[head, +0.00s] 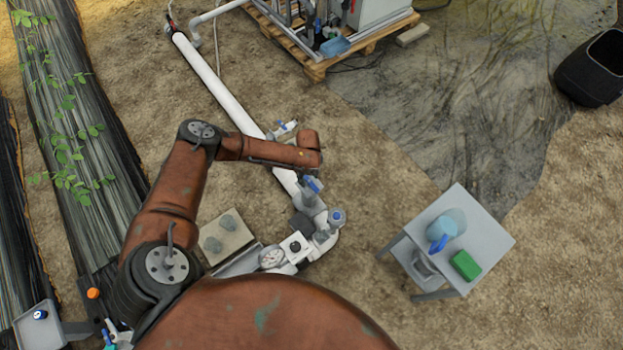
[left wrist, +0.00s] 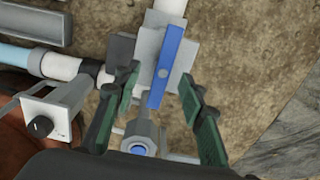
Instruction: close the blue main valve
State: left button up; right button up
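The blue main valve has a blue lever (left wrist: 167,62) on a pale grey body, and the lever lies roughly in line with the white pipe. In the head view the lever (head: 313,184) shows just below the end of my left forearm. My left gripper (left wrist: 160,75) is open, with a green-padded finger on each side of the lever. Gaps show between the lever and both fingers, and I see no contact. In the head view my left fingers cannot be made out clearly. My right gripper is in neither view.
A blue-capped fitting (head: 337,215), a round gauge (head: 271,258) and a second blue-handled valve (head: 283,128) sit along the white pipe (head: 222,88). A small grey table (head: 490,235) at right holds a blue jug (head: 443,230) and green box (head: 465,265). Bare soil separates it from the pipe.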

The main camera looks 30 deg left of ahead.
aim_at(309, 181)
pick_arm(q)
jog(key=shift+f, duration=0.45)
jog(key=shift+f+b, duration=0.65)
jog(key=shift+f, duration=0.1)
jog(key=shift+w+f+b, duration=0.15)
jog(key=shift+f+b, duration=0.45)
jog(key=shift+f, duration=0.5)
jog(key=shift+r, duration=0.1)
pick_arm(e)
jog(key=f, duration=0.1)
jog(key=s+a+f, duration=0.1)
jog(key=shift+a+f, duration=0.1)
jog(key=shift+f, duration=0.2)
pick_arm(q)
jog(key=shift+o, duration=0.2)
